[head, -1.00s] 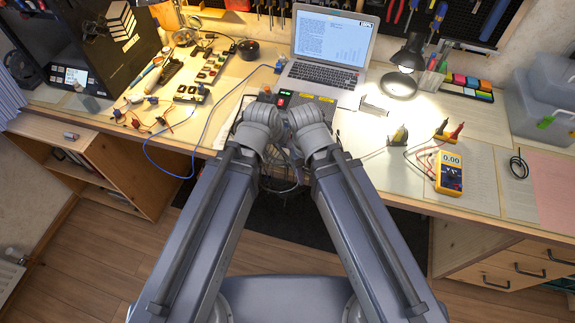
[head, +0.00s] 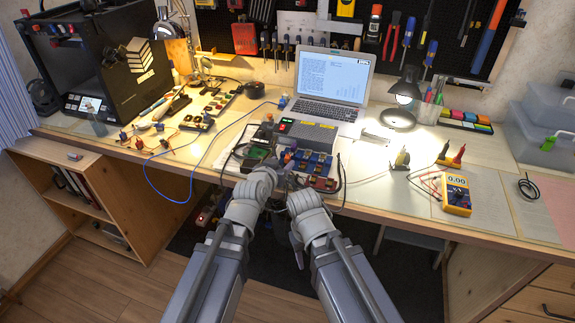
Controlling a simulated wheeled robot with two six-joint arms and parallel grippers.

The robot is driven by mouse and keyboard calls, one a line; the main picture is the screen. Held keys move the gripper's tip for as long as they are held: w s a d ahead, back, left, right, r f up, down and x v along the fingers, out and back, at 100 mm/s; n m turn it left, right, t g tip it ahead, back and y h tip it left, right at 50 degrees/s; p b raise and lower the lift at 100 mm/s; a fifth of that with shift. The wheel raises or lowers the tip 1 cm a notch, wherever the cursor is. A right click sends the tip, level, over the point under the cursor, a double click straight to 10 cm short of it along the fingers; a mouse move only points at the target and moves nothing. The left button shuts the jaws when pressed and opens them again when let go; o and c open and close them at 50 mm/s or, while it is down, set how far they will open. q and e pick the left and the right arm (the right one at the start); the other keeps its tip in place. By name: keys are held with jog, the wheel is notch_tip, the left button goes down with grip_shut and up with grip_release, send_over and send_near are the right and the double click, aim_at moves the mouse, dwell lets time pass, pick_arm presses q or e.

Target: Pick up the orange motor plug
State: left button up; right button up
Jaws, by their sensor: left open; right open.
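My two arms reach in from below, with their wrists close together at the bench's front edge. My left gripper (head: 283,176) is the higher one, open, just in front of the board with blue blocks (head: 314,162). My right gripper (head: 289,187) is open, close beside and below it, partly hidden by the wrists. A small orange spot (head: 281,160) shows by the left fingertips, beside a purple-blue part (head: 289,153). It may be the orange motor plug, but it is too small to tell. Neither gripper visibly holds anything.
A grey power unit (head: 308,134) stands behind the board, with a laptop (head: 330,85) beyond. A green circuit board (head: 258,153) lies left of it. Loose motors and wires (head: 150,138) lie at left, a yellow multimeter (head: 456,194) at right. A blue cable (head: 188,170) hangs over the front edge.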

aim_at(286, 159)
pick_arm(q)
jog(key=shift+b+x, duration=1.05)
jog(key=shift+x, duration=2.05)
jog(key=shift+s, duration=0.15)
grip_shut()
